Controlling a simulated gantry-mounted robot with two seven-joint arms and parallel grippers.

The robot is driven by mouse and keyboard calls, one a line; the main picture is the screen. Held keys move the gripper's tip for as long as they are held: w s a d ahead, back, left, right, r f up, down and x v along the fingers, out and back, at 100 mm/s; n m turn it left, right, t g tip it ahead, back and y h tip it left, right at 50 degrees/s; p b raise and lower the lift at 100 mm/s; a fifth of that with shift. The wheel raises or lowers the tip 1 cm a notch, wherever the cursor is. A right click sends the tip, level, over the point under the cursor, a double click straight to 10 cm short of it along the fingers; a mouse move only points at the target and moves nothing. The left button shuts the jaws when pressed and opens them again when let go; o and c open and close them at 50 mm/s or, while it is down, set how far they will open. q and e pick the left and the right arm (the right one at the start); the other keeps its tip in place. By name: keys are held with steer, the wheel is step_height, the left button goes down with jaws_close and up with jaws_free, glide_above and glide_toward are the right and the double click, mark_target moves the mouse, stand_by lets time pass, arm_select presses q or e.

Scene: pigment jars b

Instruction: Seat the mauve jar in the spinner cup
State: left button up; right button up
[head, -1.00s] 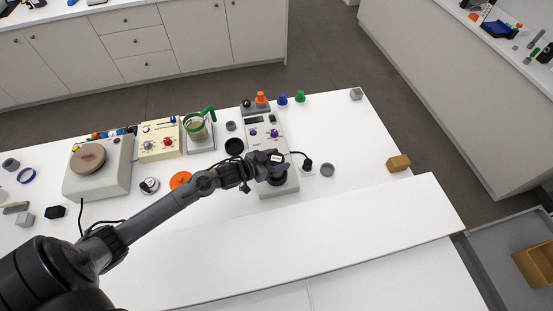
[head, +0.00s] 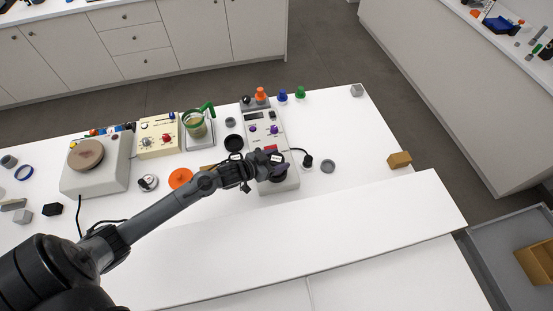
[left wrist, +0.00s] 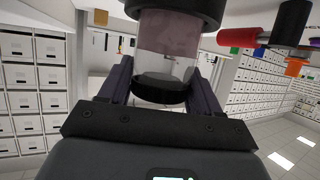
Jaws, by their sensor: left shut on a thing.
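My left gripper (head: 272,160) is over the front of a grey-white device with a display and purple knobs (head: 263,129). In the left wrist view its two fingers (left wrist: 160,90) are shut on the mauve jar (left wrist: 172,50), a clear jar with mauve contents and black ends. In the head view the gripper mostly hides the jar. A dark round part, likely the spinner cup (head: 279,174), shows below the gripper on the device. I cannot tell whether the jar touches it or is inside it. My right gripper is in neither view.
A hotplate-like unit (head: 108,178), a cream box with knobs (head: 157,138) and a green-handled beaker (head: 196,126) stand to the left. An orange disc (head: 180,178) lies near my arm. A black plug (head: 307,161) and a tan block (head: 399,159) lie to the right. The front worktop is clear.

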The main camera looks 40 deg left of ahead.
arm_select(q)
steer(key=shift+f, duration=0.4)
steer(key=o, duration=1.2)
steer(key=shift+s, duration=0.1)
steer(key=shift+s+a+r, duration=0.1)
steer(key=shift+s+r, duration=0.05)
steer(key=shift+s, duration=0.15)
steer(key=v, duration=1)
